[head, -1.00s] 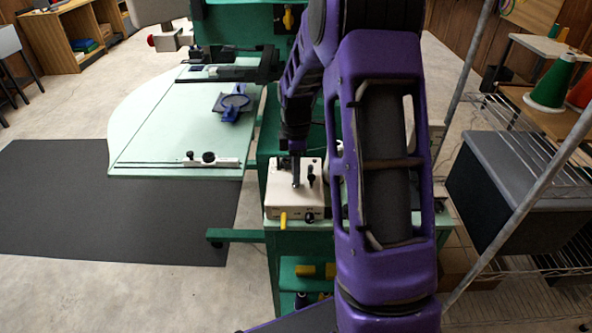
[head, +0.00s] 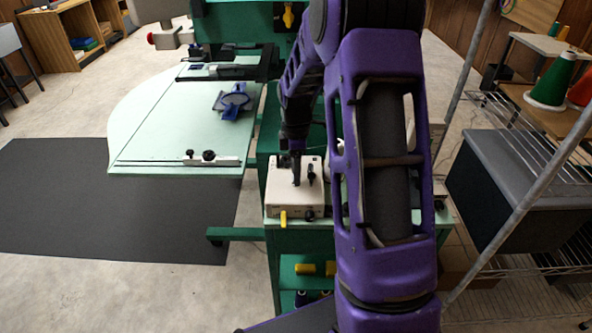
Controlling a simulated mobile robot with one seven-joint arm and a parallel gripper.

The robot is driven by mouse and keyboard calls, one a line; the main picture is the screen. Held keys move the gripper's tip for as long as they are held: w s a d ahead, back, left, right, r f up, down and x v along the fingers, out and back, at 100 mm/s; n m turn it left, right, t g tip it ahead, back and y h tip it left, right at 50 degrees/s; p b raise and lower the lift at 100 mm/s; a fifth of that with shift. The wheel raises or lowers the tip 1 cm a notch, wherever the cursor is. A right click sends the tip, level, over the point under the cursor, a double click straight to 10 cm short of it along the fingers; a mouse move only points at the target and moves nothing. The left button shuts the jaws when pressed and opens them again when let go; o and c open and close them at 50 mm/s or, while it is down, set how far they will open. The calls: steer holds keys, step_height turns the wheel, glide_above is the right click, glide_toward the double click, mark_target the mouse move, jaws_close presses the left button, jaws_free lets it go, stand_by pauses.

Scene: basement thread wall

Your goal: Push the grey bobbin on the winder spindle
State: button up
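The bobbin winder (head: 287,202) is a cream box on a green stand in the middle of the head view. A yellow lever (head: 283,219) and a black knob (head: 309,215) are on its front. A dark upright part (head: 312,176) stands on the right of its top. My gripper (head: 296,181) points down over the winder's top, left of that upright part. The fingers are small and dark, so I cannot tell whether they are open or shut. I cannot make out the grey bobbin or the spindle; the gripper may cover them.
My purple arm hides the area right of the winder. A pale green machine table (head: 150,140) with a blue hoop (head: 233,103) stands to the left. A wire rack with a grey bin (head: 520,165) is on the right. Yellow and dark spools sit below the winder.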

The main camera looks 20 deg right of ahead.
steer(key=shift+o, duration=0.7)
step_height(320, 180, up, 18)
steer(key=p, duration=0.1)
steer(key=shift+f+p, duration=0.25)
steer(key=shift+p, duration=0.1)
